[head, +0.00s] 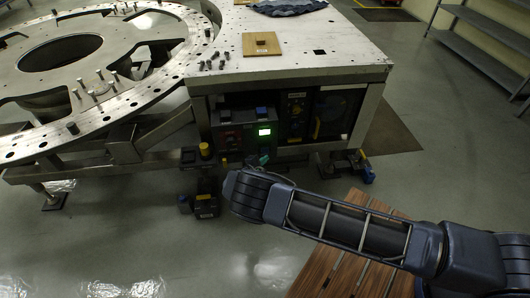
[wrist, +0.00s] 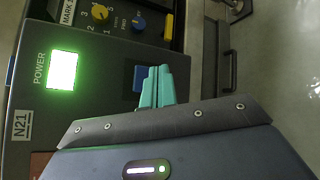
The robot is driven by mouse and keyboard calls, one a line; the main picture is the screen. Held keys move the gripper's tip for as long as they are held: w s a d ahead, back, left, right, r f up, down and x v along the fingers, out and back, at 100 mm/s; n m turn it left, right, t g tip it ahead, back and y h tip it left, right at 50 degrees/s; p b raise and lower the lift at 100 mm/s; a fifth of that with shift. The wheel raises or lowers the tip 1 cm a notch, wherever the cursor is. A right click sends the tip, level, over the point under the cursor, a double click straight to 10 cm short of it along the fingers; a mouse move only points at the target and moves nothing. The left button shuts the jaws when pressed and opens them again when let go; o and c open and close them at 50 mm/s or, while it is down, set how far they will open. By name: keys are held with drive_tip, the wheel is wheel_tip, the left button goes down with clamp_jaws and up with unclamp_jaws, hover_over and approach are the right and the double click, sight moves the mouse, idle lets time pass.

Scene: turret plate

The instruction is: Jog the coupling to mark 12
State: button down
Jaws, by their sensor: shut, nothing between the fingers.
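The large round metal turret plate (head: 130,105), with bolt holes and pins, is at the left of the head view. I cannot tell which part is the coupling, and I cannot read a mark 12. The control panel (head: 232,118) is under the table's front edge. The wrist view shows its lit green POWER screen (wrist: 62,70), a yellow knob (wrist: 99,13) under a partly cut-off "MARK" label (wrist: 68,10), a blue knob (wrist: 138,23) and a blue button (wrist: 139,78). My gripper (wrist: 160,70) is shut and empty, its teal fingers beside and partly over the blue button. Contact is unclear.
The metal table (head: 300,55) above the panel carries a wooden square plate (head: 262,44), several bolts and a blue cloth (head: 288,6). A slatted wooden surface (head: 335,270) lies below my arm. Grey shelves (head: 480,45) stand at the right. Open floor (head: 110,240) spreads at the left.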

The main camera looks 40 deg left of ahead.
sight(267, 152)
drive_tip(key=shift+w+a, duration=0.5)
drive_tip(key=shift+w+a, duration=0.1)
drive_tip(key=shift+w, duration=0.05)
idle(1.8)
drive_tip(key=shift+w+a, duration=0.15)
drive_tip(key=shift+w, duration=0.05)
drive_tip(key=shift+w+a, duration=0.45)
idle(1.2)
idle(0.4)
drive_tip(key=shift+s+d, duration=0.75)
drive_tip(key=shift+s, duration=0.1)
drive_tip(key=s+d, duration=0.3)
drive_tip(key=shift+s+d, duration=0.2)
drive_tip(key=shift+d, duration=0.05)
